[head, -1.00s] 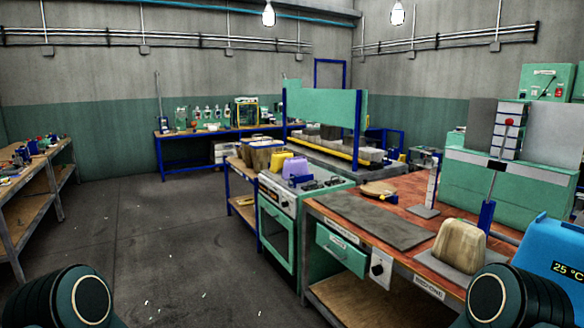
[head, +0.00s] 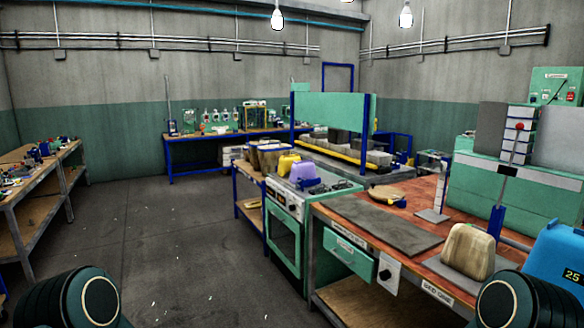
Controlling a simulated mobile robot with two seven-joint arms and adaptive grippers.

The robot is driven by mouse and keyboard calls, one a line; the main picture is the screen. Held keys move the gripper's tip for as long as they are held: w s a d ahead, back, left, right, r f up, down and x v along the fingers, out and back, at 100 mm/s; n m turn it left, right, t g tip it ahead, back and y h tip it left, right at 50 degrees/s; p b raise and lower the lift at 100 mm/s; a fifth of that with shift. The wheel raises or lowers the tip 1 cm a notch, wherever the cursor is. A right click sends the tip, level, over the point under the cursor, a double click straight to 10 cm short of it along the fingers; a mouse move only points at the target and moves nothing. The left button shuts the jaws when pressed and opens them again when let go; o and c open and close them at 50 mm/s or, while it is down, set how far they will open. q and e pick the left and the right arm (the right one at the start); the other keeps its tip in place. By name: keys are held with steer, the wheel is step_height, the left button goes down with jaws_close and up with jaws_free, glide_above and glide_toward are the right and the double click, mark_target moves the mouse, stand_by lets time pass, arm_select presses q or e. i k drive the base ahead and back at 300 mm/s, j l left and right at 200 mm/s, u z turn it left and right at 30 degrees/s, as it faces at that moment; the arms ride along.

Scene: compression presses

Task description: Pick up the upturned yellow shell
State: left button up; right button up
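A small yellow object (head: 288,163), which looks like the yellow shell, sits on the green-and-white stove unit (head: 287,208) in the middle of the head view. A purple shell (head: 304,171) stands in front of it and hides part of it. At this distance I cannot tell which way up the yellow one is. Neither of my grippers is in view. Only rounded dark green links of my arms show at the bottom left and bottom right, well away from the yellow object.
The red-brown workbench (head: 427,213) with a grey mat (head: 386,223) and a beige block (head: 467,252) stands at the right. Brown containers (head: 267,157) sit just left of the stove. A shelved bench (head: 35,171) is at the far left. The floor (head: 150,235) between is clear.

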mark_target(286, 162)
steer(key=i+j+u, duration=0.1)
steer(key=i+u, duration=0.35)
steer(key=i, duration=4.35)
